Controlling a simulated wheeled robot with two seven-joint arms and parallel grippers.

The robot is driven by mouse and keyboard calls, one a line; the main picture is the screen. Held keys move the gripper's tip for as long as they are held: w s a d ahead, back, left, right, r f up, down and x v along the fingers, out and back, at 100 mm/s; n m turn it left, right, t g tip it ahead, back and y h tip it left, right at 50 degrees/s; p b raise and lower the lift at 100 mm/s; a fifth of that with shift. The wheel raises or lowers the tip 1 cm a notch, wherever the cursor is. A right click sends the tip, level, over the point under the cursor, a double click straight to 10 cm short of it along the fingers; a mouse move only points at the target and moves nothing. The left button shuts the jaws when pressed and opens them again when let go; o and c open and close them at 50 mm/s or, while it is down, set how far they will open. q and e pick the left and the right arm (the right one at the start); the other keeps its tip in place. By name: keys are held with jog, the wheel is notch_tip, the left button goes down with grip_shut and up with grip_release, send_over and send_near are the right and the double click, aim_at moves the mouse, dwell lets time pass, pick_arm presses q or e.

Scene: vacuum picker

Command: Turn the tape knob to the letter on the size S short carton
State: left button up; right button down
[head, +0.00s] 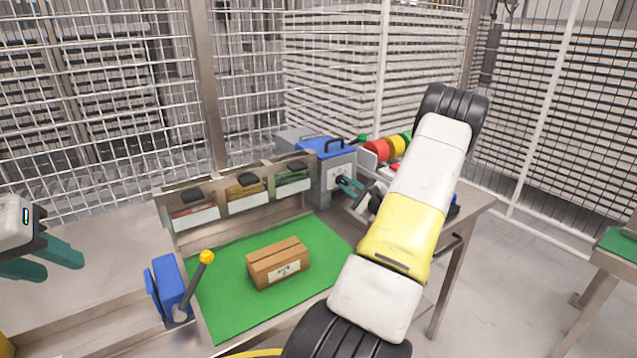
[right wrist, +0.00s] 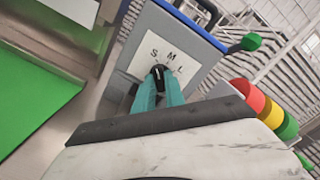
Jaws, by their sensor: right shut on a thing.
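The tape knob (right wrist: 158,73) is a small dark knob on a white plate (right wrist: 148,50) marked S, M and L, on the grey tape machine (head: 335,190) with a blue lid. My right gripper (head: 348,184) is shut on the knob; its teal fingers also show in the right wrist view (right wrist: 157,90). The fingers partly cover the knob, and I cannot tell surely which letter it points to. A brown carton (head: 278,259) with a white label lies on the green mat (head: 225,300); the print is too small to read. My left gripper (head: 62,268) is open and empty at the far left.
Behind the mat is a rack of bins (head: 247,201). A blue device (head: 168,287) with a yellow-tipped lever (head: 206,258) stands at the mat's left edge. Red, yellow and green rolls (head: 392,147) are beyond the machine. Wire fencing surrounds the bench.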

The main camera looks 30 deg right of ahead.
jog(key=shift+f, duration=0.1)
dwell(0.4)
jog(key=c, duration=1.4)
grip_release()
jog(key=s, duration=0.8)
jog(key=shift+d, duration=0.35)
jog(key=shift+s, duration=0.1)
